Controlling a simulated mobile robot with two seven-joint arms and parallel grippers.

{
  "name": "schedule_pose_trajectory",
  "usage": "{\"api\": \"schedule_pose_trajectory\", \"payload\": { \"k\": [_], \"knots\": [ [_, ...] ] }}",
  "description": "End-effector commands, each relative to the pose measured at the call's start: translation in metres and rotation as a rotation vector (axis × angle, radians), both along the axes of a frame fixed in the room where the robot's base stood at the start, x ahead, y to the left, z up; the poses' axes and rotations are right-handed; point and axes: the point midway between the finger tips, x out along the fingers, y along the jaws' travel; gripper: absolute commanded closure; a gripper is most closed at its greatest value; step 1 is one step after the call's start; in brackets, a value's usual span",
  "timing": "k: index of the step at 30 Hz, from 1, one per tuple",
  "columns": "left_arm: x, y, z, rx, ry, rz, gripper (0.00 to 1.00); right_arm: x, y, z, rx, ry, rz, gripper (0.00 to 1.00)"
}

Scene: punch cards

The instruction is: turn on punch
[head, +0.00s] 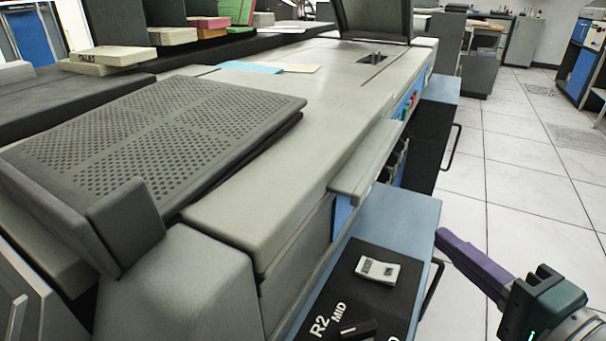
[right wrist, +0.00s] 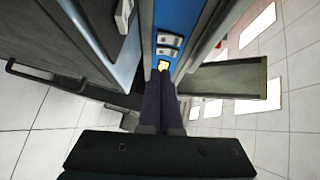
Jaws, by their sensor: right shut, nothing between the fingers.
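The punch is the long grey machine (head: 270,150) in the head view, with a perforated dark cover (head: 165,130) at its left end. Coloured buttons show on the blue strip (head: 408,104) along its right side. My right gripper (head: 441,238) is shut and empty, with purple fingers, right of the machine. In the right wrist view the shut fingertips (right wrist: 163,73) appear right at a small yellow button (right wrist: 164,65) on a blue panel (right wrist: 185,20); I cannot tell whether they touch. Two grey switches (right wrist: 168,46) sit just above it. My left gripper is not in view.
A blue-topped box with a black panel (head: 345,290), a light rocker switch (head: 377,270) and a dark knob stands at the front. Dark handles (head: 452,148) stick out on the right. The tiled floor (head: 520,210) is open there. A grey ledge (right wrist: 233,80) projects right of the fingers.

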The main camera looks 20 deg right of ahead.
Motion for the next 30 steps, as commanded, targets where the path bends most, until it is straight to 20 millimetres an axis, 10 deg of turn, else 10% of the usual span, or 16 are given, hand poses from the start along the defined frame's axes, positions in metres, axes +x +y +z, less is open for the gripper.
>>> {"api": "schedule_pose_trajectory", "payload": {
  "k": [17, 30],
  "knots": [
    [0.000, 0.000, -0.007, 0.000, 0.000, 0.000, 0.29, 0.005, -0.014, -0.004, 0.032, -0.037, -0.048, 1.00],
    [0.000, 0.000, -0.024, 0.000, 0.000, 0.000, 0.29, 0.089, -0.021, -0.013, 0.033, -0.041, -0.048, 1.00]
  ]
}}
